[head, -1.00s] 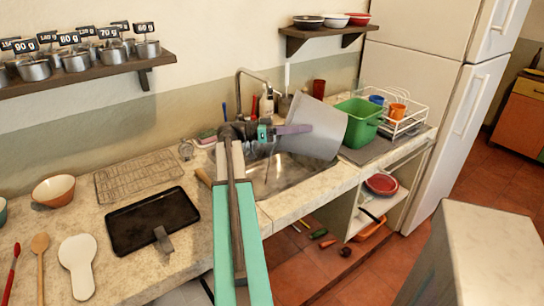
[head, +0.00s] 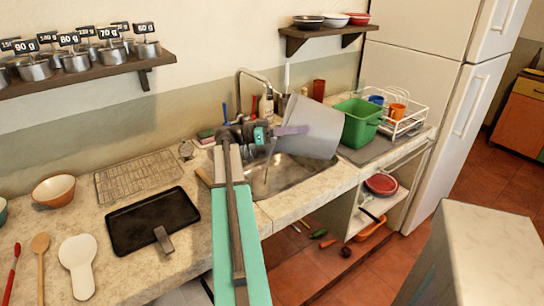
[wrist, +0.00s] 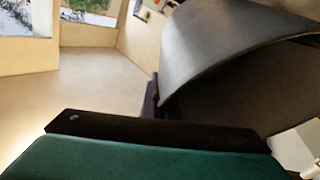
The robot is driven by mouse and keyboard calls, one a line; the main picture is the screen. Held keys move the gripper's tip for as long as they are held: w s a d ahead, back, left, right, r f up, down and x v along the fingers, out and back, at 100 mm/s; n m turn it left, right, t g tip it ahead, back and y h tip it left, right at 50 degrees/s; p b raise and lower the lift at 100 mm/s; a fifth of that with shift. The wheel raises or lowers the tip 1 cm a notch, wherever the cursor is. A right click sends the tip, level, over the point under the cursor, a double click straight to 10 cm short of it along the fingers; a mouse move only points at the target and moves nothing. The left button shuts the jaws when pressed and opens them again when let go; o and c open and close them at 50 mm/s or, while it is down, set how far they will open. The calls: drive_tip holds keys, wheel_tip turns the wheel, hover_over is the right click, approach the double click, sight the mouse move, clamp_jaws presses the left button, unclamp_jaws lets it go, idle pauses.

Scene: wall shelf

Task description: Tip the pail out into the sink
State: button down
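The pail (head: 312,125) is light grey and hangs tilted over the right part of the metal sink (head: 285,177). My gripper (head: 290,131) is shut on the pail's side, with a purple finger against it. In the wrist view the pail (wrist: 225,40) fills the upper right, with its curved rim and dark interior showing; my gripper (wrist: 152,97) is partly visible beside it. A thin pale streak (head: 267,168) runs down toward the basin below my wrist; I cannot tell whether it is poured liquid. The pail's contents are not visible.
A green tub (head: 361,122) and a white dish rack (head: 405,117) stand right of the sink. The tap (head: 241,88) rises behind it. A black tray (head: 150,220) and a wire rack (head: 138,176) lie on the counter to the left.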

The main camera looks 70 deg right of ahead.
drive_tip(key=shift+w+a+f+g, duration=0.15)
drive_tip(key=shift+w+f+g, duration=0.15)
drive_tip(key=shift+w, duration=0.25)
idle(0.9)
drive_tip(key=shift+w+r+g, duration=0.2)
drive_tip(key=shift+w+g, duration=0.1)
drive_tip(key=shift+w, duration=0.05)
idle(0.4)
